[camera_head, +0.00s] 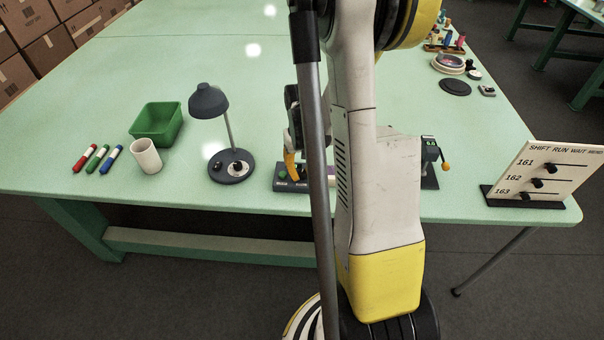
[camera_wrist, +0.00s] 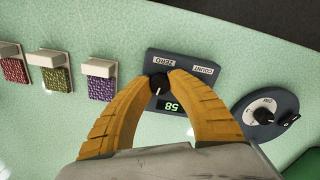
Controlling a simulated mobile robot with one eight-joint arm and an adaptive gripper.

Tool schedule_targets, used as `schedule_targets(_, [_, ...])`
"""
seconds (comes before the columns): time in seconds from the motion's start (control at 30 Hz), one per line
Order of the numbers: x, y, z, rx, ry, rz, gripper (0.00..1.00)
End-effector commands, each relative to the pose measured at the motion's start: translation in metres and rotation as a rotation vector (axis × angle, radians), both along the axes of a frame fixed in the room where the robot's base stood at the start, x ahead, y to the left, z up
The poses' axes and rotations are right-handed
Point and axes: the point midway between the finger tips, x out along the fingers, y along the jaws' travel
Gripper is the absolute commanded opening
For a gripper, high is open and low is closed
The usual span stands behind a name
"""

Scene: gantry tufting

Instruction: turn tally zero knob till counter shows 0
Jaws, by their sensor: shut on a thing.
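The tally counter, a dark grey box (camera_wrist: 183,66) with ZERO and COUNT labels, appears upside down in the wrist view. Its lit green display (camera_wrist: 173,106) shows two digits, a 5 and an 8; I cannot settle their order. The black zero knob (camera_wrist: 160,84) with a white pointer mark sits beside the ZERO label. My gripper (camera_wrist: 161,82) has its yellow fingers shut on the knob from both sides. In the head view my gripper (camera_head: 292,165) reaches down to the counter (camera_head: 284,184), which my arm partly hides.
A desk lamp (camera_head: 232,168) with a dial base (camera_wrist: 265,112) stands close beside the counter. Pile samples (camera_wrist: 103,88) lie on its other side. A cup (camera_head: 146,156), green bin (camera_head: 157,124) and markers (camera_head: 98,158) are farther left. A shift board (camera_head: 545,170) stands at right.

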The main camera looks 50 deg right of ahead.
Motion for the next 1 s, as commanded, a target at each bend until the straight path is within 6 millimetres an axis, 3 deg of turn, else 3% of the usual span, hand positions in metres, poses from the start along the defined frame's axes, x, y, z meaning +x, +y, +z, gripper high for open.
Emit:
schedule_targets(0.5, [-0.0004, 0.0005, -0.0006, 0.001, 0.002, -0.398, 0.0])
schedule_targets(1.0, [-0.0004, 0.0008, -0.0002, 0.001, 0.002, -0.517, 0.0])
